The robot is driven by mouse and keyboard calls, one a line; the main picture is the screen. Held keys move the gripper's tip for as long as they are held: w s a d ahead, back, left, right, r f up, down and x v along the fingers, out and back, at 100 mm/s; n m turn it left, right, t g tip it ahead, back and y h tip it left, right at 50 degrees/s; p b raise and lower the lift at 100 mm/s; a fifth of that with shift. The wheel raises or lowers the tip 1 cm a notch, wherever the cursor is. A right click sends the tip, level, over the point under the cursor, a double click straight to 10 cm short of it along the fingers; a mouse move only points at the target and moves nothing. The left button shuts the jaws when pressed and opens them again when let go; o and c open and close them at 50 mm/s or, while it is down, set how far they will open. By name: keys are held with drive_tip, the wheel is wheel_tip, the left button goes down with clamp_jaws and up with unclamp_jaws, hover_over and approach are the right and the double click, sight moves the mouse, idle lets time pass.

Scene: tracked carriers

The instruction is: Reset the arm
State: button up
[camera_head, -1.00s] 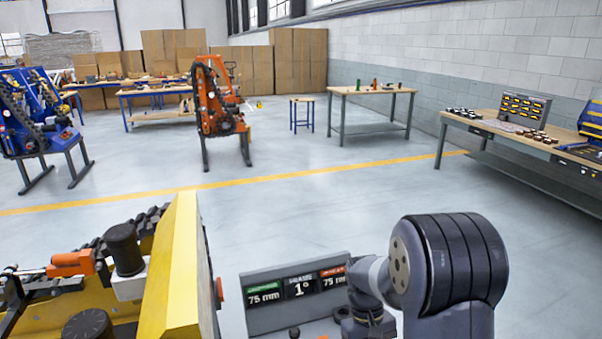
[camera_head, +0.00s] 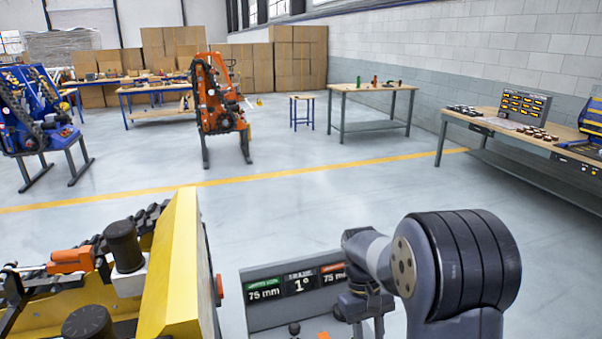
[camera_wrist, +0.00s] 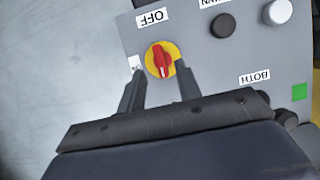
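Whether a finger touches the disc is unclear. The knob sits on a grey control panel (camera_wrist: 200,75), beside an OFF label. In the head view my arm (camera_head: 440,265) is bent at the lower right, over the console (camera_head: 262,316). My gripper is hidden there.
Black and white buttons and a green square (camera_wrist: 299,92) are on the panel. A yellow tracked carrier (camera_head: 180,270) stands close at the left. An orange machine (camera_head: 215,100) and workbenches (camera_head: 372,88) stand farther back. The floor between is clear.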

drive_tip(key=x, duration=0.5)
drive_tip(key=shift+s+f, duration=0.2)
drive_tip(key=shift+w+m, duration=0.15)
drive_tip(key=shift+m, duration=0.45)
drive_tip(key=shift+d+m+y, duration=0.1)
drive_tip(key=shift+m+y, duration=0.6)
drive_tip(key=shift+m, duration=0.5)
drive_tip(key=m+y, duration=0.1)
drive_tip(key=m, duration=0.1)
drive_tip(key=m+y, duration=0.1)
drive_tip(key=m, duration=0.2)
drive_tip(key=shift+r+m, duration=0.1)
drive_tip(key=shift+m, duration=0.2)
